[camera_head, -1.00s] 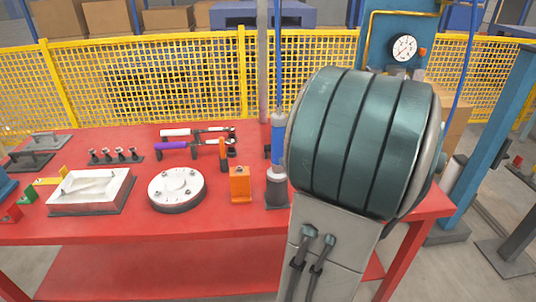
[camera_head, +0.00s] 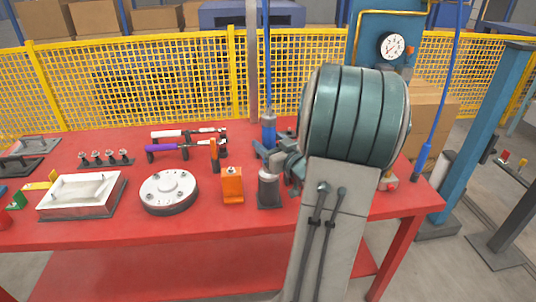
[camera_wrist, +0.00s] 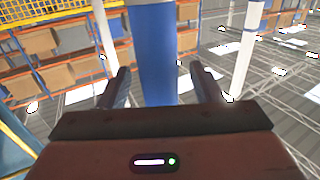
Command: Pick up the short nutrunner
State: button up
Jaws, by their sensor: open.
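A blue cylindrical tool (camera_head: 268,130), which looks like the nutrunner, hangs upright on a blue hose over the back of the red table. Its lower end is hidden behind my gripper. My gripper (camera_head: 263,150) is close beside it, partly covered by my own arm. In the wrist view a blue cylinder (camera_wrist: 154,55) stands between the two spread fingers of my gripper (camera_wrist: 159,72). Gaps show on both sides, so the fingers look open around or behind it; the depth is unclear. A second blue tool (camera_head: 422,160) hangs on a hose at the right.
A grey canister (camera_head: 268,188) and an orange block (camera_head: 232,185) stand just in front of my gripper. A round flanged plate (camera_head: 168,192), a white tray (camera_head: 82,195) and a rack with purple- and white-handled tools (camera_head: 185,147) are left. A yellow mesh fence (camera_head: 130,85) stands behind.

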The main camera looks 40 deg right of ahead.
jog(key=shift+w+d, duration=0.15)
jog(key=shift+w, duration=1.3)
grip_shut()
jog(key=shift+r, duration=0.2)
